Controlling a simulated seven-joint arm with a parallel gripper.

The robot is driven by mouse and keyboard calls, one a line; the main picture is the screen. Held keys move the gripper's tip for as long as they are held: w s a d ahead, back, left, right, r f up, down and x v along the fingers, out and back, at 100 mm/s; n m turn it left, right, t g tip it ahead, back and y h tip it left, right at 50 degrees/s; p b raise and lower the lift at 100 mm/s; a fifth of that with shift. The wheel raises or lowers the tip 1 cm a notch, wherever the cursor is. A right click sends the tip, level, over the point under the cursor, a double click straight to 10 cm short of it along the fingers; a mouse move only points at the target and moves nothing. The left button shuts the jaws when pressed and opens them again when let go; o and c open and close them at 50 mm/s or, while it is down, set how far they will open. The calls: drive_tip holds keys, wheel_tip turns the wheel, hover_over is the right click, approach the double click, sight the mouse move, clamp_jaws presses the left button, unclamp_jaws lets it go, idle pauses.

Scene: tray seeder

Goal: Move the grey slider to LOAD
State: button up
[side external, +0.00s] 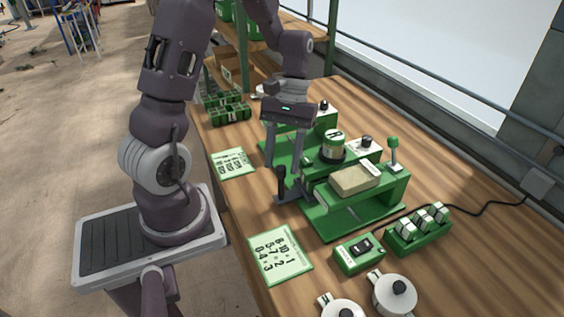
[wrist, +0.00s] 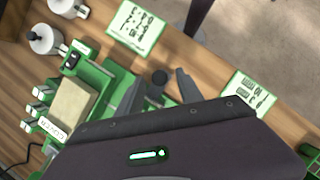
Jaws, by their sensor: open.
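The green seeder (side external: 325,220) stands on the wooden bench with a tan block on top. At its left end a dark grey upright handle (side external: 282,182) rises from a grey base; it looks like the slider. In the wrist view the handle's round top (wrist: 160,77) shows between my fingertips. My gripper (side external: 283,168) is open, pointing down, with its fingers around or just above the handle; I cannot tell if they touch it. My gripper also shows in the wrist view (wrist: 160,75). No LOAD mark is legible.
A jar (side external: 333,148) and a green-knobbed lever (side external: 394,150) stand close by. A switch box (side external: 358,257), a green rack (side external: 420,235) and lidded white pots (side external: 395,293) are in front. Printed cards (side external: 280,254) lie flat along the bench's left edge.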

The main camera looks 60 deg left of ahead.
drive_tip(key=shift+s+d+f, duration=0.15)
drive_tip(key=shift+s+f, duration=0.05)
drive_tip(key=shift+f, duration=0.3)
clamp_jaws()
idle(1.1)
